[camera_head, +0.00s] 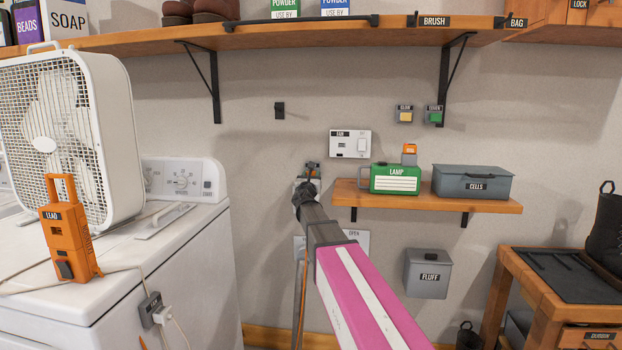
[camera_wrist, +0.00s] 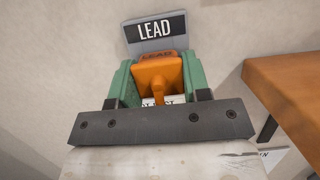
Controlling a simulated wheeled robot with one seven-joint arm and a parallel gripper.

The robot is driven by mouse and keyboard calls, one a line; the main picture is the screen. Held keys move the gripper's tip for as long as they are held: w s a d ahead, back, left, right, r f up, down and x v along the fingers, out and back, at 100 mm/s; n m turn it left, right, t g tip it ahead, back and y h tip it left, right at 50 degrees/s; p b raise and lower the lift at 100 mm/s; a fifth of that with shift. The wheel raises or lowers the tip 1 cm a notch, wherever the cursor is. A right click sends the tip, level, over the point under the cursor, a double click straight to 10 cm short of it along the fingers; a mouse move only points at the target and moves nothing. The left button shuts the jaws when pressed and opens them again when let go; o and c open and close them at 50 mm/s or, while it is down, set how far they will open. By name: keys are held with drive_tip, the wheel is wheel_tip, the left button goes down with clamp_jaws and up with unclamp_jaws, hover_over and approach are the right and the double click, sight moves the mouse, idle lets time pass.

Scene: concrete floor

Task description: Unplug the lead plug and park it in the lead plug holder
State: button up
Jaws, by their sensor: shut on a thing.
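The orange lead plug (camera_wrist: 158,75) sits between the green-padded fingers of my gripper (camera_wrist: 161,84) in the wrist view. My gripper is shut on it. A grey plate labelled LEAD (camera_wrist: 160,33) is right behind and above the plug. I cannot tell whether the plug is seated in a socket or a holder there, as my fingers hide the contact. In the head view my gripper (camera_head: 308,181) is at the wall, left of the small shelf, and mostly hides the plug. An orange cord (camera_head: 304,285) hangs below it. An orange box labelled LEAD (camera_head: 68,243) stands on the white machine.
A wooden shelf (camera_head: 345,194) with a green LAMP box (camera_head: 395,179) and grey CELLS box (camera_head: 473,183) is close on the right. A white FAN wall plate (camera_head: 350,136) is above my gripper. The white machine (camera_head: 190,280) and box fan (camera_head: 65,135) are left.

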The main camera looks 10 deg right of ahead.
drive_tip(key=shift+w+d, duration=0.1)
drive_tip(key=shift+w, duration=0.2)
drive_tip(key=o, duration=1.2)
drive_tip(key=v, duration=1.1)
